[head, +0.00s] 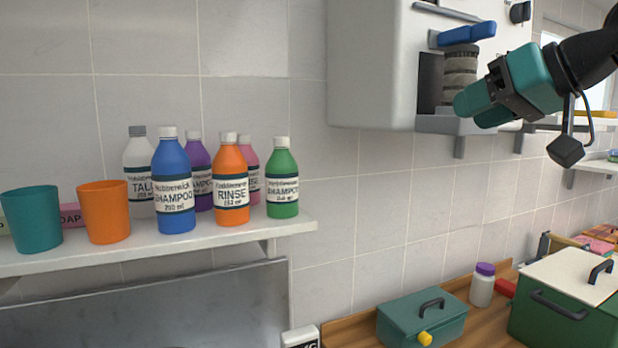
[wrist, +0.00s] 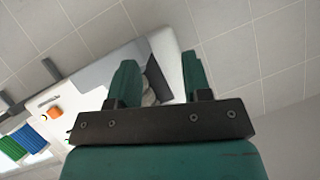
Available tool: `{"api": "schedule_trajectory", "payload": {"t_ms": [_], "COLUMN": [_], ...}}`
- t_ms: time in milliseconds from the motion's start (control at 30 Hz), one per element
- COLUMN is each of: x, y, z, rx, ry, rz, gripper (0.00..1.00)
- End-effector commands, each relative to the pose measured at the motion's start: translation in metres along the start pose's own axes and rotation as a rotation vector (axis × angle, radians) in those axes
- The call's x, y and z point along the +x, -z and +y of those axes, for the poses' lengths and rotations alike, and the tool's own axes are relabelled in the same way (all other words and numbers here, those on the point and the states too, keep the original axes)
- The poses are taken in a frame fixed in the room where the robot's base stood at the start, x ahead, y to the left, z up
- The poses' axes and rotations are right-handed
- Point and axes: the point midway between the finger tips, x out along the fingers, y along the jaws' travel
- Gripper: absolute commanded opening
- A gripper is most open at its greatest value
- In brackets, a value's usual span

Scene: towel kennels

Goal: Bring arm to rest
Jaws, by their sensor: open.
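My gripper (head: 468,108) is raised at the upper right of the head view, teal with a dark arm behind it. It is in front of the white wall unit (head: 370,70), close to a grey ribbed cylinder (head: 460,72) under a blue lever. In the wrist view, the two teal fingers of my gripper (wrist: 157,78) stand apart. A strip of the white unit and part of a dark and grey thing show between and beyond them. I see nothing held. Whether the fingertips touch the unit cannot be told.
A shelf (head: 290,228) at left carries several bottles, an orange cup (head: 104,211) and a teal cup (head: 32,219). Below right, a wooden counter (head: 345,330) holds a teal box (head: 422,318), a purple-capped jar (head: 482,287) and a green bin (head: 560,318). Bare tiled wall lies between shelf and unit.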

Motion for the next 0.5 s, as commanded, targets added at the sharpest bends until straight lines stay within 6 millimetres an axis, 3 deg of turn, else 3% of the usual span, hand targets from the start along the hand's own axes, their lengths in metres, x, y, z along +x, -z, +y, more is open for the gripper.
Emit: {"api": "schedule_trajectory", "payload": {"t_ms": [33,100,167,200,400,500], "x": [0.018,0.035,0.045,0.05,0.042,0.028], "y": [-0.035,-0.081,-0.124,-0.154,-0.293,-0.339], "z": [-0.013,-0.028,-0.041,-0.051,-0.085,-0.091], "rx": [0.009,0.014,0.011,0.004,-0.063,-0.099], "ry": [0.025,0.045,0.063,0.075,0.117,0.126], "rz": [-0.078,-0.191,-0.294,-0.368,-0.715,-0.837], "gripper": [0.45,0.45,0.45,0.45,0.45,0.45]}}
